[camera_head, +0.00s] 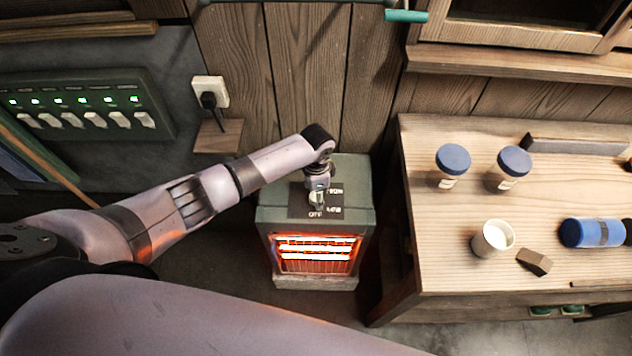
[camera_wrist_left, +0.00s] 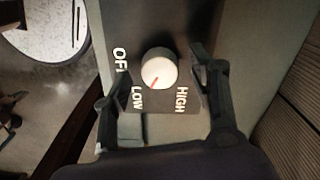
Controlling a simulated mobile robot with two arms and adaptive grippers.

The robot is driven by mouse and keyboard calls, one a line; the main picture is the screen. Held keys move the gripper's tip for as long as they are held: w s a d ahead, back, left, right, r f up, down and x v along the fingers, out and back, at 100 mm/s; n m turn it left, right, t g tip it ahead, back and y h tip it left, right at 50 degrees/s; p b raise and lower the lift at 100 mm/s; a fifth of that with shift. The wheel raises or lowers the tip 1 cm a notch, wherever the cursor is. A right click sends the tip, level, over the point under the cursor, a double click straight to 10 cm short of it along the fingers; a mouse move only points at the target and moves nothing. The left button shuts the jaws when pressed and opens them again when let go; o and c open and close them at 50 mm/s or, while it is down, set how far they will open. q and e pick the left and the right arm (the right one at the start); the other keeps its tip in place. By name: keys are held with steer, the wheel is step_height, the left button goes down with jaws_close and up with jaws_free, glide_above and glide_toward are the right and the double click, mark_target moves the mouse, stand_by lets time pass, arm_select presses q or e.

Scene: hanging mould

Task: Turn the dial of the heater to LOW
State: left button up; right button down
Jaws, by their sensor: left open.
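The heater (camera_head: 352,172) is a green-grey box on the floor with glowing orange bars in front. On its top, a dark label panel (camera_wrist_left: 135,25) carries OFF, LOW and HIGH. In the left wrist view the pale round dial (camera_wrist_left: 158,66) has a red mark that points down-left, roughly toward LOW. My left gripper (camera_head: 317,197) is over the panel and hides much of the dial in the head view. In the left wrist view its open fingers (camera_wrist_left: 156,88) stand either side of the dial, with visible gaps. My right gripper is not in view.
A wooden table (camera_head: 440,245) on the right holds two blue-lidded jars, a white cup (camera_head: 492,239), a brown block and a blue cylinder (camera_head: 592,233). A switch panel (camera_head: 88,105) with green lights and a plugged socket (camera_head: 210,92) are on the left wall.

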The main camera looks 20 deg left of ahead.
arm_select(q)
step_height(320, 180, up, 11)
stand_by(0.3)
stand_by(0.5)
